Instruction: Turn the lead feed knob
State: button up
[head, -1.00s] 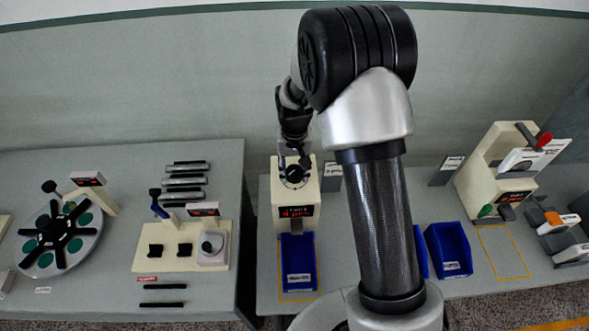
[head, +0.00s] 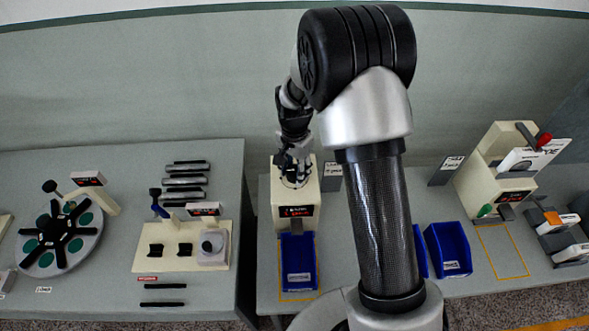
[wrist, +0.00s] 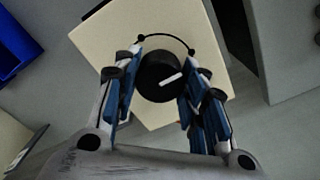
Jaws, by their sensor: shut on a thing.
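A round black knob (wrist: 155,84) with a white pointer line sits on the top face of a cream box (wrist: 100,38). In the wrist view the pointer slants to the upper right, and a thin black arc with a dot at each end is marked beyond the knob. My gripper (wrist: 160,80) has its blue-padded fingers on both sides of the knob and is shut on it. In the head view the gripper (head: 293,176) is over the box (head: 279,203), largely hiding the knob. The box has a lit red display (head: 296,211), too small to read.
A blue bin (head: 299,262) stands in front of the box, and another blue bin (head: 449,248) is to the right. A cream machine with a red-tipped lever (head: 544,140) is at the far right. The left table holds a spoked disc (head: 52,240) and several dark rods.

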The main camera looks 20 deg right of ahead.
aim_at(295, 170)
dwell(0.4)
jog(key=o, duration=1.1)
jog(key=shift+r, duration=0.1)
notch_tip(295, 170, up, 12)
jog(key=shift+f, duration=0.1)
dwell(0.4)
